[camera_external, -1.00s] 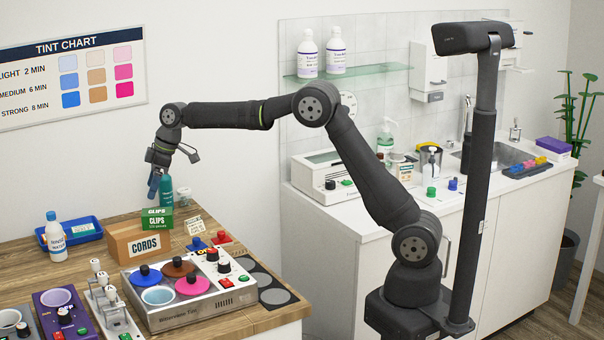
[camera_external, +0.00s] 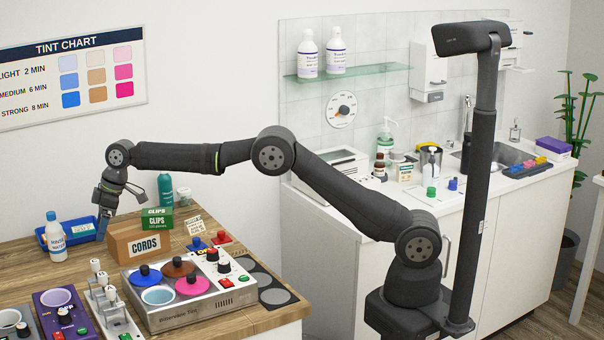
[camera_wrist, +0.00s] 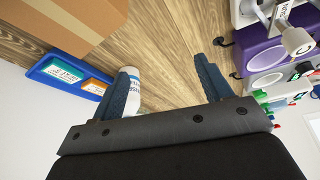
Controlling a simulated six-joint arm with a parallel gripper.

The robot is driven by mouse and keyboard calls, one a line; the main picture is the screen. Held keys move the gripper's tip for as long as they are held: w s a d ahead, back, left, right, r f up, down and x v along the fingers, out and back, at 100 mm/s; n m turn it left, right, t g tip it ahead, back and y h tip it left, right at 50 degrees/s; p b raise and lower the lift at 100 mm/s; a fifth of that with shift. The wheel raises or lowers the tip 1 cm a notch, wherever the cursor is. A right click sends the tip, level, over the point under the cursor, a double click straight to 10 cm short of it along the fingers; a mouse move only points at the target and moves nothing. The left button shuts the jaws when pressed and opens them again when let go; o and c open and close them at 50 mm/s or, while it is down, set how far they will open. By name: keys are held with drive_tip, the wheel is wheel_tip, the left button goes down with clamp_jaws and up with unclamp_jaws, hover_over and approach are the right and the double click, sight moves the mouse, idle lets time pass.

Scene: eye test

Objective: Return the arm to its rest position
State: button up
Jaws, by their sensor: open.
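My gripper (camera_external: 102,230) is at the far left of the arm's reach, low over the wooden counter (camera_external: 205,318). It points down, between the brown CORDS box (camera_external: 143,244) and the blue tray (camera_external: 85,232); I cannot tell if its tips touch the counter. A white bottle (camera_wrist: 131,74) is partly hidden behind the left finger there.
A white bottle (camera_external: 56,240) stands by the tray. A steel warmer (camera_external: 190,310) with several pots and a purple device (camera_external: 66,314) are in front. Open air is above the counter.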

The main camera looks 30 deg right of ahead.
drive_tip(key=shift+s+a+f, duration=0.35)
drive_tip(key=shift+a+f, duration=0.2)
drive_tip(key=shift+f, duration=0.3)
drive_tip(key=shift+s+a+f, duration=0.3)
drive_tip(key=shift+a+f, duration=0.2)
drive_tip(key=shift+f, duration=0.35)
drive_tip(key=shift+s+a+f, duration=0.35)
drive_tip(key=shift+a+f, duration=0.2)
drive_tip(key=shift+f, duration=0.3)
